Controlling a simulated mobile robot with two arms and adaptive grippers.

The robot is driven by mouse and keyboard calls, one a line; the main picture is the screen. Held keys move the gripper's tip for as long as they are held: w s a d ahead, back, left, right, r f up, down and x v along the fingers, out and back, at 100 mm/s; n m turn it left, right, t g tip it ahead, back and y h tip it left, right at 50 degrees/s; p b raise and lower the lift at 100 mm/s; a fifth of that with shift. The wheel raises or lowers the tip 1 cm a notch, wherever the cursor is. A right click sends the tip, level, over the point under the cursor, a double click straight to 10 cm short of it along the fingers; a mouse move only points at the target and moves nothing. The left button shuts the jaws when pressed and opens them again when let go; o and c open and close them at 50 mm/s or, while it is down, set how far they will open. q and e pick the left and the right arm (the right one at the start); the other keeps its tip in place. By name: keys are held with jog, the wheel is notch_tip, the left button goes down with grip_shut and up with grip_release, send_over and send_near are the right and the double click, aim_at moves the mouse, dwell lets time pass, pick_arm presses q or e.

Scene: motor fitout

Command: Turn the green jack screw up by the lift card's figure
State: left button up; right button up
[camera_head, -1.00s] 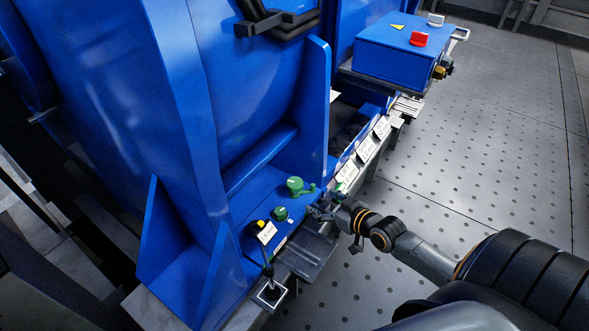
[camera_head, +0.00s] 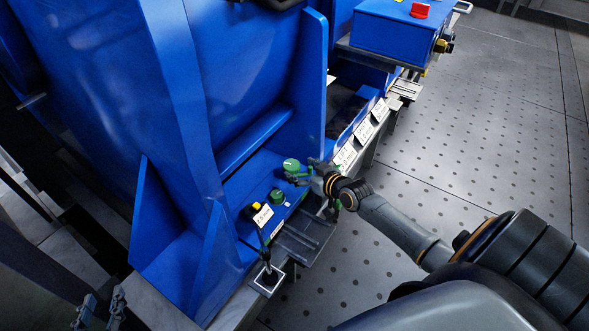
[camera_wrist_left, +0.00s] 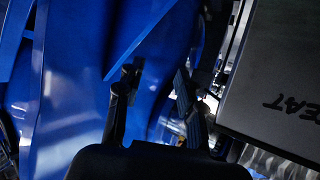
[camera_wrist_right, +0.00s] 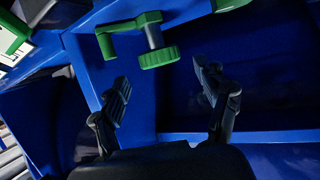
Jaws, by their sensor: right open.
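The green jack screw (camera_head: 291,165) with its crank arm stands on the blue base beside the motor frame. In the right wrist view the green crank and its ridged knob (camera_wrist_right: 159,58) are just beyond my fingertips. My right gripper (camera_head: 311,173) is open beside the crank; its fingers (camera_wrist_right: 163,84) are apart with nothing between them. My left gripper (camera_head: 101,309) is at the lower left, away from the screw, with its fingers (camera_wrist_left: 155,85) apart and empty. White cards stand along the rail, one of them here (camera_head: 345,157); their print is too small to read.
A second green knob (camera_head: 277,197) and a yellow-topped part (camera_head: 256,207) with a card (camera_head: 263,216) are close by. A black rod on a square foot (camera_head: 268,280) stands in front. A blue box (camera_head: 391,38) is at the upper right. The perforated floor (camera_head: 470,120) is open.

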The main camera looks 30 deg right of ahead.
aim_at(294, 166)
jog(key=b+x, duration=0.1)
jog(key=x, duration=0.2)
pick_arm(q)
notch_tip(294, 166, up, 7)
jog(key=w+d+t+h, duration=0.1)
jog(key=w+t, duration=0.1)
jog(key=t, duration=0.2)
jog(key=shift+w+d+f, duration=0.15)
jog(key=shift+w+d, duration=0.05)
jog(key=shift+d, duration=0.1)
pick_arm(e)
jog(key=shift+w+f, duration=0.1)
jog(key=shift+w, duration=0.25)
